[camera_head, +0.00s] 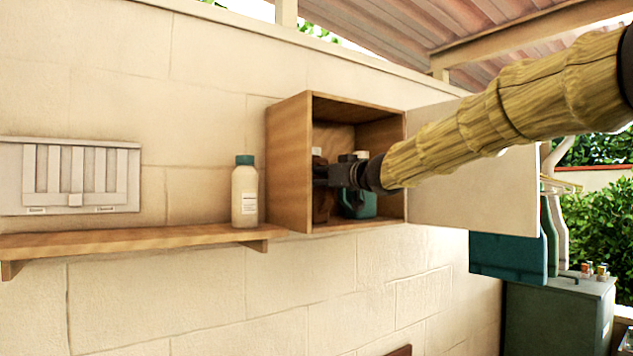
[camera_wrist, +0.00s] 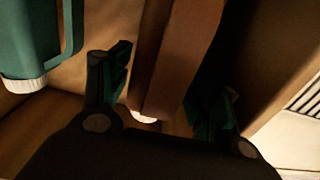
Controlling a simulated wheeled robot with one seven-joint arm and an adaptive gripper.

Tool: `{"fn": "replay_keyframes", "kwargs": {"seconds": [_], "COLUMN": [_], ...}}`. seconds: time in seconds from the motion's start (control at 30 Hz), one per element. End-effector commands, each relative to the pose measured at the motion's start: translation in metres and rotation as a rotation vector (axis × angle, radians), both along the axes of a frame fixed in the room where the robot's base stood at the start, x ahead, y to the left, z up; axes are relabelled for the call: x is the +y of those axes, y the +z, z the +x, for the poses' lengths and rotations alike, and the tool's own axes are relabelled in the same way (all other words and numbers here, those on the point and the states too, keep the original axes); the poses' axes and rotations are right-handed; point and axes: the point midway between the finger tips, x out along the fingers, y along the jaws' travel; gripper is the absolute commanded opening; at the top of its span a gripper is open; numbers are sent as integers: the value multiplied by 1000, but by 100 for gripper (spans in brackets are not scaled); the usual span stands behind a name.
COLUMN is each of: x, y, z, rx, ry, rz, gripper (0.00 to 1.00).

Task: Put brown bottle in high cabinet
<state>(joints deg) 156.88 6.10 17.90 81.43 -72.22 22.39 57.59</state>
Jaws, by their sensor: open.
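The open wooden cabinet (camera_head: 287,163) is mounted on the wall. The brown bottle (camera_head: 321,207) stands inside its left part, partly hidden by my gripper (camera_head: 325,177). In the wrist view, the brown bottle (camera_wrist: 180,55) appears upside down, its white cap pointing down in the picture. It lies between the two spread fingers of my gripper (camera_wrist: 163,88). The gripper is open, inside the cabinet, with a visible gap to the bottle on the right side. Whether the left finger touches the bottle, I cannot tell.
A teal bottle (camera_head: 359,204) stands to the right inside the cabinet; it also shows in the wrist view (camera_wrist: 28,40). The cabinet door (camera_head: 480,195) hangs open to the right. A cream bottle (camera_head: 245,195) with a green cap stands on the shelf (camera_head: 130,242) left of the cabinet.

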Motion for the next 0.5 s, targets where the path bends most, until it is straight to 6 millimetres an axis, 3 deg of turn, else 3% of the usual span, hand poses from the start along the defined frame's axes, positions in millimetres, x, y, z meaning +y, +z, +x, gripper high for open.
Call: {"fn": "replay_keyframes", "kwargs": {"seconds": [0.5], "x": [-49], "y": [0], "z": [-66], "rx": [-2], "ry": [-1], "rz": [1], "gripper": [62]}}
